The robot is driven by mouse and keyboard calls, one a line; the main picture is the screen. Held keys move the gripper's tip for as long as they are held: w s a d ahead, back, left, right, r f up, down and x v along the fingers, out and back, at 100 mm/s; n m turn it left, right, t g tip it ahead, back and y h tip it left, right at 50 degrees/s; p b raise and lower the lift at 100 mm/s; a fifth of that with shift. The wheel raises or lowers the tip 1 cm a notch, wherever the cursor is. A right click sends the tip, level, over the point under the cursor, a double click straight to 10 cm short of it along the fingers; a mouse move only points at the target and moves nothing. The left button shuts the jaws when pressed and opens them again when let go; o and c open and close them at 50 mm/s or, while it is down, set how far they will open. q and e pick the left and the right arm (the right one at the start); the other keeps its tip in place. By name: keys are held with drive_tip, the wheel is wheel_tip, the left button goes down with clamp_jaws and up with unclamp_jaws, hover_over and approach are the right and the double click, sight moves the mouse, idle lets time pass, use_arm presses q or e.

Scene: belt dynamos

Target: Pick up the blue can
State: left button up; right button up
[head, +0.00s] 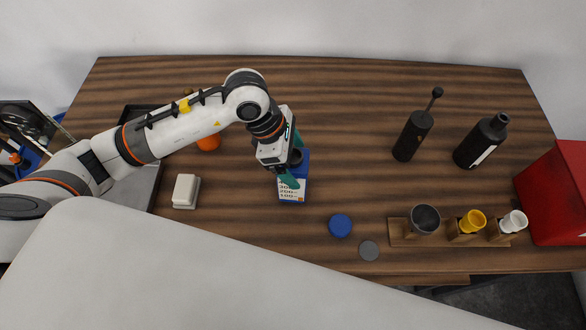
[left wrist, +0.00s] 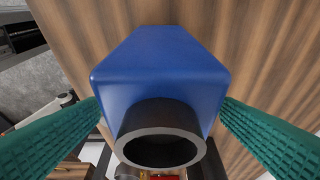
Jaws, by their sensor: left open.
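The blue can (head: 303,170) stands on the wooden table near the middle. It is boxy, with a white label marked with numbers and a dark round mouth. My left gripper (head: 294,160) is open at the can, with its green fingers on opposite sides of it. In the left wrist view the can (left wrist: 160,75) fills the space between the fingers of the left gripper (left wrist: 160,105), its mouth ring towards the bottom. Whether the fingers touch the can I cannot tell. The gripper and wrist hide part of the can in the head view. My right gripper is not in view.
On the table (head: 350,100), a blue disc (head: 340,225) and grey disc (head: 369,250) lie right of the can. A white block (head: 186,191) and orange object (head: 209,142) are left. Black bottles (head: 412,135), a wooden cup rack (head: 400,232) and red box (head: 555,195) stand right.

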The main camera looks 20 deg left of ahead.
use_arm(q)
drive_tip(key=shift+d+f, duration=0.35)
drive_tip(key=shift+f, duration=0.3)
drive_tip(key=shift+w+f, duration=0.1)
drive_tip(key=c, duration=1.6)
drive_tip(key=shift+r, duration=0.2)
